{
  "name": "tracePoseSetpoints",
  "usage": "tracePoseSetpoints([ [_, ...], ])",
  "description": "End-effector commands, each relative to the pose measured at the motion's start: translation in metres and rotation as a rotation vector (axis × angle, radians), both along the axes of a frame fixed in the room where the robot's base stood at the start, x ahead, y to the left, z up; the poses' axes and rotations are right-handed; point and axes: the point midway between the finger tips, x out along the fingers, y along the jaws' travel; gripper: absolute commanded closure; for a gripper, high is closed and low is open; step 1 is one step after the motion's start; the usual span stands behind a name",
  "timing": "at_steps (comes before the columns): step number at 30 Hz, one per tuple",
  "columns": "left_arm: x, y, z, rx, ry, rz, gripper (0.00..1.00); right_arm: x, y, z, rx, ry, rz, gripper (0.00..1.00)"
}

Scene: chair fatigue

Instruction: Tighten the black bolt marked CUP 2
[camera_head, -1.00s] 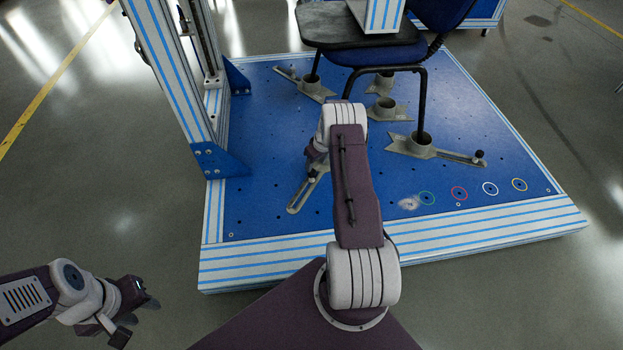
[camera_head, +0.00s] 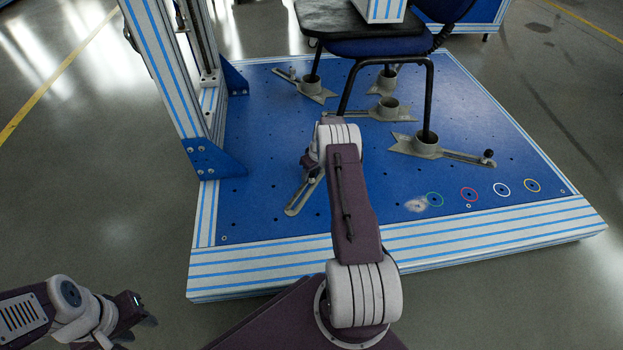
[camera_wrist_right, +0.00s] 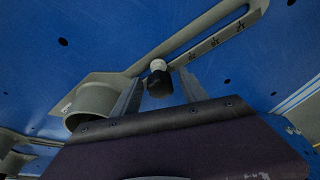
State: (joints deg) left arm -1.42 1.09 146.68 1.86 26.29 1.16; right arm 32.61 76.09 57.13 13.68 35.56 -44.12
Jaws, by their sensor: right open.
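A black bolt with a white collar (camera_wrist_right: 158,80) stands at the slotted arm of a grey cup bracket (camera_wrist_right: 95,100) in the right wrist view. My right gripper (camera_wrist_right: 158,74) is open, with one finger on each side of the bolt; I cannot tell whether they touch it. In the head view my right arm hides most of this gripper and the bolt; part of the slotted bracket arm (camera_head: 303,195) shows. The marking on the cup is too small to read. My left gripper (camera_head: 138,312) hangs low at the left, away from the platform; its jaw opening is unclear.
The blue platform (camera_head: 260,205) has a striped front edge. A chair (camera_head: 345,22) stands on it, with legs in grey cups. Another black bolt (camera_head: 488,153) is on the bracket at right (camera_head: 425,147). A striped upright (camera_head: 165,85) rises at left. Coloured rings mark the front right.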

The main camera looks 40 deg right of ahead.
Motion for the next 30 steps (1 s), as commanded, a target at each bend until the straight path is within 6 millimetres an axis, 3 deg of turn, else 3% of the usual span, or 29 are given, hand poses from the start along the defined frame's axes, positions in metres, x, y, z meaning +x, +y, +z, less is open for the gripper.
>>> tracePoseSetpoints([
  [5,0.000,0.000,-0.006,0.000,0.000,0.000,0.64,0.000,-0.001,-0.003,0.000,0.000,0.038,0.49],
  [15,0.000,0.000,-0.031,0.000,0.000,0.000,0.64,0.000,-0.001,-0.002,-0.001,0.000,0.334,0.49],
  [24,0.000,0.000,-0.030,0.000,0.000,0.000,0.64,0.000,-0.001,0.000,-0.001,0.000,0.354,0.49],
  [30,0.000,0.000,-0.048,0.000,0.000,0.000,0.64,0.001,-0.001,-0.005,-0.001,-0.001,0.496,0.49],
])
